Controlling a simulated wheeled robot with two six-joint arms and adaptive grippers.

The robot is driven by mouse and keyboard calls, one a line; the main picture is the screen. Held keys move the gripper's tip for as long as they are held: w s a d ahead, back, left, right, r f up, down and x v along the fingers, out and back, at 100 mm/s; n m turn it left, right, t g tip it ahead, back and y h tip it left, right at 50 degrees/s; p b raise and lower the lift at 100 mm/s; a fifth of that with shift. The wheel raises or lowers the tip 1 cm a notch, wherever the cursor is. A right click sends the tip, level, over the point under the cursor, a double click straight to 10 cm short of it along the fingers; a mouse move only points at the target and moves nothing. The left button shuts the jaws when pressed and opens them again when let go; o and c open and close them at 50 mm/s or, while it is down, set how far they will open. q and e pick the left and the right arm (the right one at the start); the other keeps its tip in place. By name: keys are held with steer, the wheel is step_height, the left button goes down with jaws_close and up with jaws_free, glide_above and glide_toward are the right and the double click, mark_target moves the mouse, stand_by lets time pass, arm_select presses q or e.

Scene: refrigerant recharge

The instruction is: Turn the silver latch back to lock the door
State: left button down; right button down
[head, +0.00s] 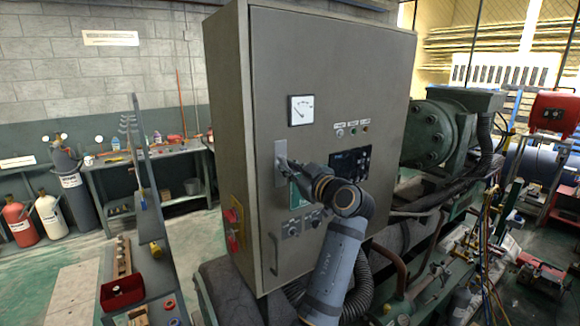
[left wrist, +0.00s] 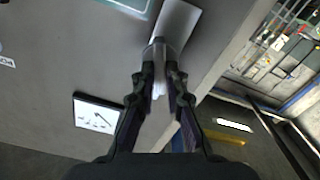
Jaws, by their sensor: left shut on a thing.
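The grey cabinet door (head: 340,80) looks closed, flush with its cabinet. The silver latch (head: 280,150) sits on a light plate near the door's left edge, above a long vertical handle (head: 273,254). My left gripper (head: 287,168) reaches the latch from the lower right. In the left wrist view, the two fingers of the left gripper (left wrist: 160,72) are closed around the latch's silver lever (left wrist: 158,54), with the pale latch plate (left wrist: 180,22) just beyond. The fingers partly hide the lever, so its exact angle is hard to tell. My right gripper is in neither view.
A dial gauge (head: 301,110) and a dark display panel (head: 349,164) are on the door. Red switches (head: 233,228) are on the cabinet's left side. Green machinery (head: 437,132) and hoses stand to the right. Open floor and a workbench (head: 150,170) lie to the left.

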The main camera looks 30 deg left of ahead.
arm_select(q)
steer(key=shift+f, duration=0.15)
steer(key=m+p, duration=0.1)
steer(key=m, duration=0.2)
steer(key=shift+w+d+p, duration=0.1)
steer(key=shift+p, duration=0.2)
steer(key=c, duration=1.8)
jaws_free()
steer(key=shift+m, duration=0.3)
steer(key=o, duration=0.3)
steer(key=shift+d, duration=0.1)
steer(key=shift+o, duration=0.2)
steer(key=shift+d, duration=0.15)
steer(key=b+v, duration=0.8)
steer(key=b, duration=1.3)
steer(key=shift+d+b, duration=0.35)
steer(key=shift+b, duration=0.05)
